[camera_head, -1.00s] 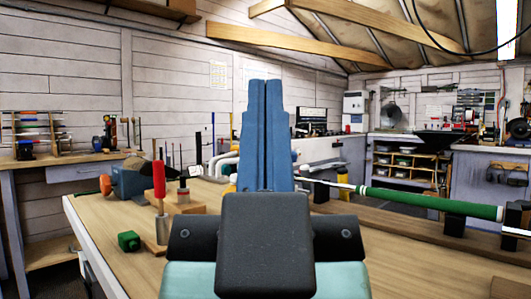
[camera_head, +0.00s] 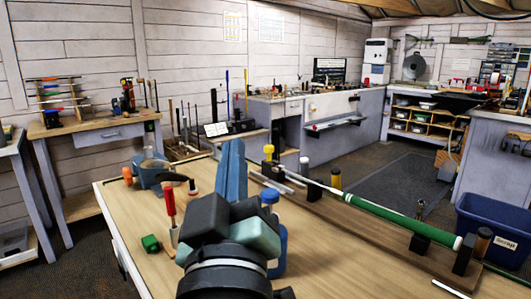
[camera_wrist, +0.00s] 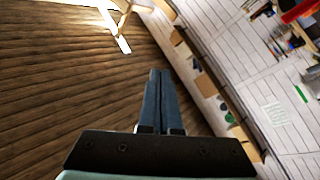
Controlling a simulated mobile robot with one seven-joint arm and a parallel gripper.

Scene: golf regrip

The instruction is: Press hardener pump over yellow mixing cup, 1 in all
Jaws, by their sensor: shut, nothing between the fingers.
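My gripper (camera_head: 233,150) has long blue fingers, pressed together and empty. It points upward above the workbench (camera_head: 140,210); in the wrist view the fingers (camera_wrist: 160,75) point at ceiling and wall, with no task object near. A blue bottle (camera_head: 279,248) stands on the bench just right of my wrist, partly hidden by it; I cannot tell whether it is the hardener pump. I cannot clearly make out the yellow mixing cup.
A golf club with a green grip (camera_head: 400,222) lies across black supports on the right. A blue scrap bin (camera_head: 495,228) is beyond the right end.

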